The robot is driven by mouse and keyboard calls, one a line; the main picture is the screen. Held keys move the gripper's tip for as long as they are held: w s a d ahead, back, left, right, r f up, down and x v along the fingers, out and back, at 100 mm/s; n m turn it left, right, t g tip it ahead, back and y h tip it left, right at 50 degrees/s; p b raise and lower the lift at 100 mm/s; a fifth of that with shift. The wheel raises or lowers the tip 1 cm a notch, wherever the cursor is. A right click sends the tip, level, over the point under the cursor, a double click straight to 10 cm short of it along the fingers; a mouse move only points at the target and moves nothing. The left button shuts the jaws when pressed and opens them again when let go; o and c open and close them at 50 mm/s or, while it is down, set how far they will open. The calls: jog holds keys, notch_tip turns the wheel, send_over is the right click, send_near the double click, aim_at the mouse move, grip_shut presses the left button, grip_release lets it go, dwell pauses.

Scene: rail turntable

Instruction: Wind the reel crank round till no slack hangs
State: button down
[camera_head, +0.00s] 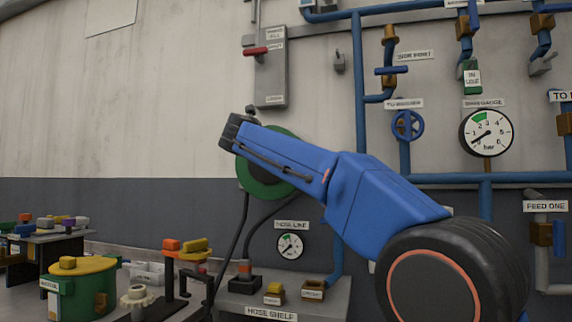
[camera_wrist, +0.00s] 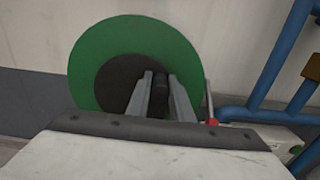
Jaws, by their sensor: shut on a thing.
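The reel is a green disc with a dark hub on the wall; in the head view its rim (camera_head: 262,190) shows below and behind my blue arm. It also fills the upper middle of the wrist view (camera_wrist: 92,62). My gripper (camera_wrist: 160,78) is shut on the dark crank handle (camera_wrist: 160,85), in front of the hub. In the head view the gripper's fingers and the handle are hidden by my arm. A black hose (camera_head: 236,250) hangs from the reel's left side, and another black length curves down to the hose shelf (camera_head: 272,313).
A hose line gauge (camera_head: 290,246) is on the wall under my arm. Blue pipes (camera_head: 360,100) and a blue handwheel (camera_head: 407,125) are to the right. A green drum with a yellow top (camera_head: 84,268) and a worktable (camera_head: 40,238) stand at the lower left.

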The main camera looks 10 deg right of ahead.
jog(key=shift+w+a+f, duration=0.15)
jog(key=shift+w+a+r, duration=0.3)
jog(key=shift+a+r, duration=0.05)
jog(key=shift+a, duration=0.15)
jog(key=shift+w+a, duration=0.1)
jog(key=shift+a, duration=0.05)
jog(key=shift+w+a+r, duration=0.2)
jog(key=shift+a+r, duration=0.05)
jog(key=shift+a, duration=0.2)
dwell(0.4)
jog(key=shift+a, duration=0.1)
jog(key=shift+w+a+r, duration=0.1)
jog(key=shift+w+a, duration=0.25)
jog(key=shift+a, duration=0.1)
